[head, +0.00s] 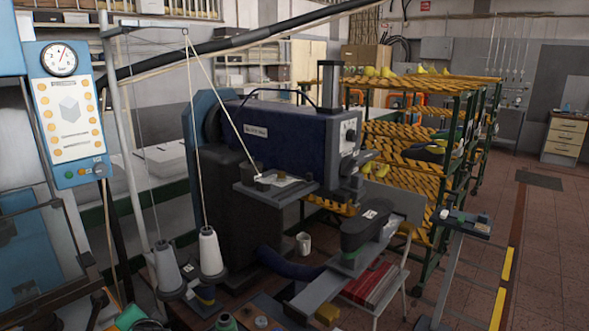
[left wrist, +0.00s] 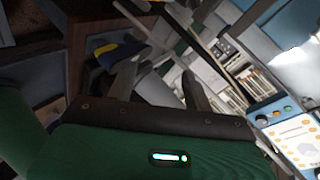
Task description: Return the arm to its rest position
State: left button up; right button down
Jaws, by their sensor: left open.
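My left gripper (left wrist: 160,76) shows in the left wrist view, with its green body at the bottom and two dark fingers spread apart. It is open, and nothing is visible between the fingers. A dark blue and yellow object (left wrist: 120,51), perhaps a shoe or last, lies beyond the left finger, apart from it as far as I can tell. I cannot make out either gripper clearly in the head view. My right gripper is not in view.
A dark blue machine (head: 290,142) stands mid-view, with a dark shoe-shaped piece (head: 367,228) at its front. Thread cones (head: 210,252) stand left, below a blue gauge panel (head: 70,115). A rack (head: 400,138) holds yellow lasts. Open tiled floor (head: 550,240) lies right.

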pick_arm(q)
jog(key=s+d+f+n+g+h, duration=0.15)
jog(key=s+d+f, duration=0.35)
jog(key=s, duration=0.5)
jog(key=s+d+f+n+g+h, duration=0.1)
jog(key=s+d+f+g+h, duration=0.15)
jog(key=s+f, duration=0.6)
jog(key=s+d+f+n+g+h, duration=0.1)
jog(key=s+d+f+g+h, duration=0.2)
jog(key=s, duration=1)
notch_tip(320, 180, down, 31)
jog(key=s+a+f+g, duration=0.2)
jog(key=s+f, duration=1.7)
jog(key=f, duration=0.1)
jog(key=shift+s+a, duration=0.25)
jog(key=shift+a, duration=0.05)
